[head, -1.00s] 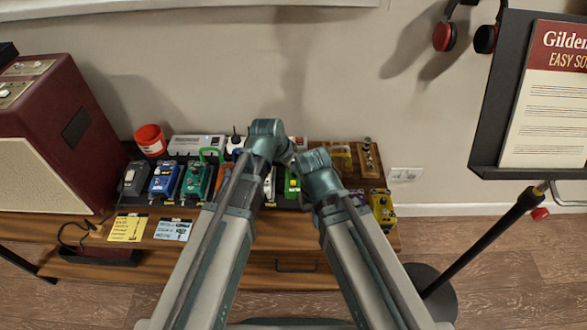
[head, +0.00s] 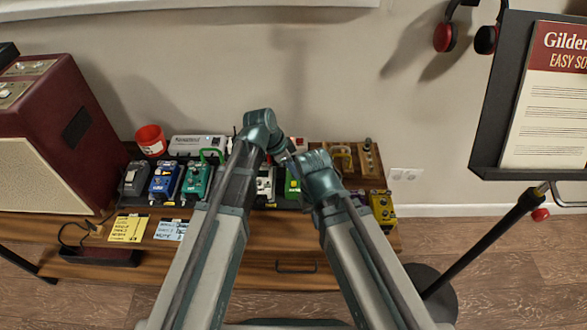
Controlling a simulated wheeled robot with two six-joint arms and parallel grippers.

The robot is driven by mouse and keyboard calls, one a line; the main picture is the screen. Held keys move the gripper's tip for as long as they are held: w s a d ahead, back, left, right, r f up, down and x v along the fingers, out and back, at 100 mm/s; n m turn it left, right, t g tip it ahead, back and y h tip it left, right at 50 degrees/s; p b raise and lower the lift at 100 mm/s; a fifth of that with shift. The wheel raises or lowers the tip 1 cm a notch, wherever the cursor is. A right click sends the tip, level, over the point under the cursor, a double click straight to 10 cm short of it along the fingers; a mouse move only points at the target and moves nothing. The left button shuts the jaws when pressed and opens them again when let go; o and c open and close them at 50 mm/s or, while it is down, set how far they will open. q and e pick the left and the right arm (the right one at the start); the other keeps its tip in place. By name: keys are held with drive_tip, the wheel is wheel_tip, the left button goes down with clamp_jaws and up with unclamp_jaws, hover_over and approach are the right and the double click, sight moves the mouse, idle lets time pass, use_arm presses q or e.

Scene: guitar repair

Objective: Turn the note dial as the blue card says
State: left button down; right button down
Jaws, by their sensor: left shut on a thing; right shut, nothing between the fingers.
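The blue card (head: 171,230) lies on the front edge of the wooden bench, right of a yellow card (head: 127,228); its writing is too small to read. I cannot make out the note dial among the pedals. My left gripper (head: 287,156) is over the middle of the pedal row, its fingertips mostly hidden behind its own wrist. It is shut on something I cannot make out. My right gripper (head: 318,168) is close beside it on the right, shut and empty, its tips also hidden.
A black pedal (head: 134,178), blue pedal (head: 164,180), teal pedal (head: 196,180), white pedal (head: 265,184) and green pedal (head: 292,186) stand in a row. A yellow pedal (head: 383,208) is at the right. A red cup (head: 151,140) stands behind; a red amplifier (head: 62,115) is left.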

use_arm(q)
drive_tip(key=shift+m, duration=0.4)
